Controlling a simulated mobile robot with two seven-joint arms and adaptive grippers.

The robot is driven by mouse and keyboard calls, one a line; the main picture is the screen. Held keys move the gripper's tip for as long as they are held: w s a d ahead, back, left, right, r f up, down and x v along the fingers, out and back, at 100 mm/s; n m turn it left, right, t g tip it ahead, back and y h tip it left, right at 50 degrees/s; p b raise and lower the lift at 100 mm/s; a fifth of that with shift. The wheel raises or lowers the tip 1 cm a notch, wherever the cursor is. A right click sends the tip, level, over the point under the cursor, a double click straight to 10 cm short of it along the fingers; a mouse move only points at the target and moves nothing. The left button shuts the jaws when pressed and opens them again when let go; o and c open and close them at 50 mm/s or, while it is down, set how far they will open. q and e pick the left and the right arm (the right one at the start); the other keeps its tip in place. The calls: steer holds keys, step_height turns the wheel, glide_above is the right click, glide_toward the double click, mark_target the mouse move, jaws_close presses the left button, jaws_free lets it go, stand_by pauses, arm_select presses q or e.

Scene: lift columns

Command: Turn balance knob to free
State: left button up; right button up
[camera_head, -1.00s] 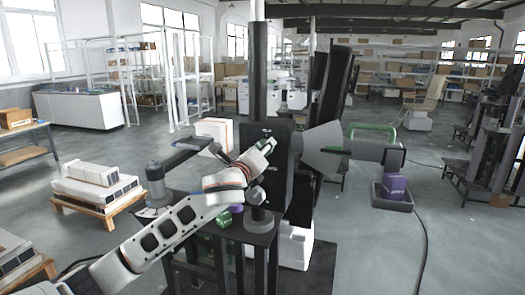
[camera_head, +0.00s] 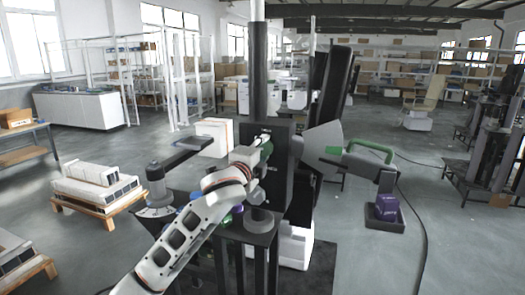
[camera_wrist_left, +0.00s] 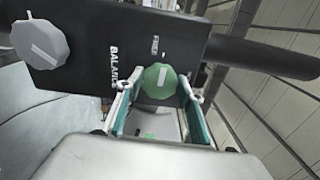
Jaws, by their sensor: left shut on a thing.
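A green knob (camera_wrist_left: 158,82) with a white bar sits on a dark box (camera_wrist_left: 100,45) marked BALANCE and FREE. The bar stands nearly upright in the left wrist view, with FREE just above the knob. My left gripper (camera_wrist_left: 160,108) has its two fingers on either side of the knob and is shut on it. In the head view the left gripper (camera_head: 257,152) is at the front of the black box on the column (camera_head: 259,70); the knob is mostly hidden there. My right gripper is out of view.
A grey knob (camera_wrist_left: 40,43) is on the same box. A grey arm with a green handle (camera_head: 371,149) reaches right from the column, sloping down. A purple block (camera_head: 386,207) is in a dark tray (camera_head: 374,222) at its end. Pallets of boxes (camera_head: 97,185) stand at left.

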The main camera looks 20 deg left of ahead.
arm_select(q)
steer(key=shift+n, duration=0.4)
steer(key=o, duration=1.1)
steer(key=s, duration=1.2)
steer(key=shift+a, duration=0.2)
steer(key=shift+f, duration=0.1)
